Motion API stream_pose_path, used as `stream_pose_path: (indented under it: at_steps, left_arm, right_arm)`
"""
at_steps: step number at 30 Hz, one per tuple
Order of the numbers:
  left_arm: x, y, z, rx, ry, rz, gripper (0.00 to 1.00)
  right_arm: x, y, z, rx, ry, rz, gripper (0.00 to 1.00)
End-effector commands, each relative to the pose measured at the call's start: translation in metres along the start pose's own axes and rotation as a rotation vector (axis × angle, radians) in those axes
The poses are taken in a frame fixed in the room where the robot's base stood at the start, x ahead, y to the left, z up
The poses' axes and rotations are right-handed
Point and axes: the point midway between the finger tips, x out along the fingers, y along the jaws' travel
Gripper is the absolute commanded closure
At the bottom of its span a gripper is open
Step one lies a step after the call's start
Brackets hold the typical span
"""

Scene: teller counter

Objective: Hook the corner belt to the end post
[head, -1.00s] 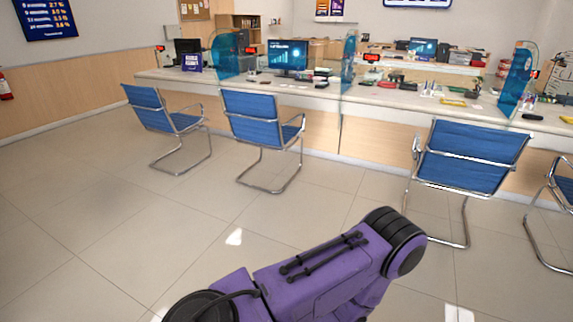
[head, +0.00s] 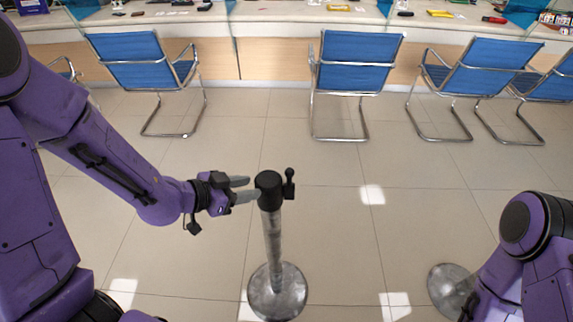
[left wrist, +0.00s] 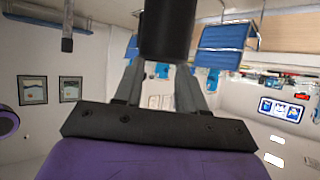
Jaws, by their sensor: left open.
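A belt post with a black head (head: 268,188), a grey pole and a round metal base (head: 277,296) stands upright on the floor in the middle of the head view. A small black knob (head: 289,182) sticks up on the right of its head. My left gripper (head: 247,189) is open just left of the head, with its fingers pointing at it. In the left wrist view the black head (left wrist: 167,30) stands at the open fingertips; I cannot tell if they touch. I see no belt stretched out. My right gripper is not visible; only its arm shows at lower right.
A second round metal base (head: 447,285) lies at lower right, partly behind my right arm. Blue chairs (head: 358,62) line the counter (head: 275,13) at the back. The tiled floor between the chairs and the post is clear.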

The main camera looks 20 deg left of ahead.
Motion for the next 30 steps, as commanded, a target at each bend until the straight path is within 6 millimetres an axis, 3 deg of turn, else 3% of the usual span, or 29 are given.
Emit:
stream_pose_path:
  at_steps: [1, 5, 18, 23, 30]
  left_arm:
    - [-0.002, 0.008, -0.017, 0.011, 0.053, 0.032, 0.60]
    - [-0.001, 0.019, -0.035, 0.014, 0.112, 0.078, 0.60]
    - [0.085, 0.026, -0.045, 0.011, 0.111, 0.079, 0.60]
    - [0.098, 0.027, -0.047, 0.011, 0.112, 0.078, 0.60]
    - [0.099, 0.027, -0.046, 0.010, 0.113, 0.078, 0.60]
  right_arm:
    - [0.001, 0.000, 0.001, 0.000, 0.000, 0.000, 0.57]
    - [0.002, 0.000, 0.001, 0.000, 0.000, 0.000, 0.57]
    - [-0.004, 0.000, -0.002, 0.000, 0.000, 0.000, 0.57]
    - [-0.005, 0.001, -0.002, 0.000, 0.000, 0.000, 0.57]
    - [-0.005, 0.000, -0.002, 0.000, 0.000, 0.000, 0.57]
